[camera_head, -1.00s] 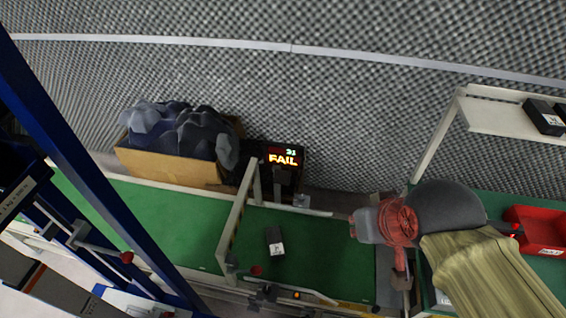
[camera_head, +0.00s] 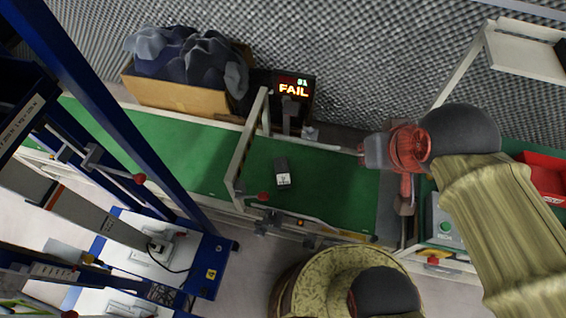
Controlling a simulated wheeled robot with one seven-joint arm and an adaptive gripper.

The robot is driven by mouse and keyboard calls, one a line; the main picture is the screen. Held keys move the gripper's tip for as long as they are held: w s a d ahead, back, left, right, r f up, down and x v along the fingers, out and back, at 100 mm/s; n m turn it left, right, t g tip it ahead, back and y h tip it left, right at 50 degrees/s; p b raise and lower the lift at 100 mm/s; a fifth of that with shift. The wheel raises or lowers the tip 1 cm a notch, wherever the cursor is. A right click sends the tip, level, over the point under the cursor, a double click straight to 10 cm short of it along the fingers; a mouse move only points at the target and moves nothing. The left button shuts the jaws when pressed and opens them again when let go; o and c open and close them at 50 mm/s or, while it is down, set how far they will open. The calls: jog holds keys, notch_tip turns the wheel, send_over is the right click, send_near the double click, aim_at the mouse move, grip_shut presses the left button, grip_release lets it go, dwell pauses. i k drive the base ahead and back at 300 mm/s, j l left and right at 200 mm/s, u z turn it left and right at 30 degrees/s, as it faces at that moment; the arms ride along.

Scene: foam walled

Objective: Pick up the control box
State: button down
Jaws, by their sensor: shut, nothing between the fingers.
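A small dark box (camera_head: 282,172) with a white label lies on the green conveyor (camera_head: 330,190), right of a pale gate frame. It appears to be the control box. My gripper (camera_head: 362,152) is above the right part of the conveyor, to the right of the box and slightly farther back. It points left, is shut and holds nothing. It is clearly apart from the box. My wrist and arm hide part of the right side.
A gate frame (camera_head: 243,150) spans the conveyor close to the box's left. A lit FAIL display (camera_head: 293,88) and a cardboard carton (camera_head: 180,97) stand behind. A grey box with a green button (camera_head: 444,228) and a red bin (camera_head: 545,178) are at right. Blue posts stand left.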

aim_at(282, 172)
jog(key=k+j+u, duration=0.2)
jog(key=j, duration=0.2)
jog(key=j+u, duration=0.2)
jog(key=j, duration=0.2)
jog(key=j+u, duration=0.2)
jog(key=j, duration=0.25)
jog(key=k, duration=0.05)
